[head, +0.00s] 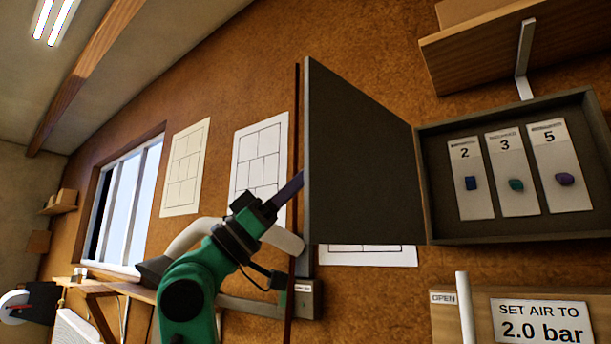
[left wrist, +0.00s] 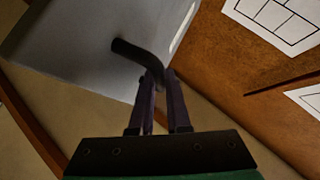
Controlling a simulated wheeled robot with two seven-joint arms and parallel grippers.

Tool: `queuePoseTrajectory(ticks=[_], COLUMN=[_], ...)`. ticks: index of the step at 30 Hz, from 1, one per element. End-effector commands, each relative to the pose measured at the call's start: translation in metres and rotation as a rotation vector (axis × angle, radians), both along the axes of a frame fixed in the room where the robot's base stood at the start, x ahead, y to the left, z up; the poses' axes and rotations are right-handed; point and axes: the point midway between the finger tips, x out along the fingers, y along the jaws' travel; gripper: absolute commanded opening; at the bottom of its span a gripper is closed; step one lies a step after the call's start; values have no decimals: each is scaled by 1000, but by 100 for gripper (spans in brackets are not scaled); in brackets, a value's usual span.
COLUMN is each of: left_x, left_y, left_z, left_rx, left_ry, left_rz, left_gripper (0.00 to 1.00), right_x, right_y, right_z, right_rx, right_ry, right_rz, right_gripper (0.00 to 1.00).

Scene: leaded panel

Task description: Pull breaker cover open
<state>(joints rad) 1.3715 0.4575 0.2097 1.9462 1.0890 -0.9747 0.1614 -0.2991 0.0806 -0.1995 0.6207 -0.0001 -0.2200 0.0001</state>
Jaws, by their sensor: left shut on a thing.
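The breaker cover (head: 362,150) is a dark grey door, swung wide open to the left of its box (head: 455,236) on the wall. Inside the box, several cards numbered 2, 3 and 5 show, each with a coloured piece. My left gripper (head: 291,187) is at the cover's left edge, its tips hidden behind it. In the left wrist view, my left gripper (left wrist: 158,80) is shut on the dark curved handle (left wrist: 135,52) on the cover's pale outer face (left wrist: 80,45). My right gripper is not in view.
A wooden shelf (head: 490,50) with a white bracket is above the box. Below are a sign reading "SET AIR TO 2.0 bar" (head: 542,322) and a pale upright bar (head: 465,308). A dark vertical pipe (head: 296,100) runs beside the cover. Paper drawings (head: 186,168) hang on the wall.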

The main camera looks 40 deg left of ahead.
Motion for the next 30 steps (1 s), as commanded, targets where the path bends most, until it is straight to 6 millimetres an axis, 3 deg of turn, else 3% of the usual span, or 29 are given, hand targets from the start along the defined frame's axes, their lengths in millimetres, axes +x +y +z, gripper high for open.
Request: queuePoseTrajectory(ticks=[7, 8, 9, 10, 20, 23, 30], left_x=[1, 1, 1, 1, -1, -8, -44], left_y=[0, 0, 0, 0, 1, 8, 37], left_z=[0, 0, 0, 0, -3, -16, -70], left_rx=[0, 0, 0, 0, 1, -1, 1], left_ry=[2, 2, 2, 2, 1, 0, 1], left_rz=[0, 0, 0, 0, 1, 5, 6], left_gripper=[0, 26, 42, 45, 45, 45, 45], right_x=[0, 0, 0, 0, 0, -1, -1], right_y=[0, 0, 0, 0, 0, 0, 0], right_z=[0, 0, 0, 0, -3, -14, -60], right_rx=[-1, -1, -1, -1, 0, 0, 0], right_ry=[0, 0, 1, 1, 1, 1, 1], right_rz=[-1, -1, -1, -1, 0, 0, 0], right_gripper=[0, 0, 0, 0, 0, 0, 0])
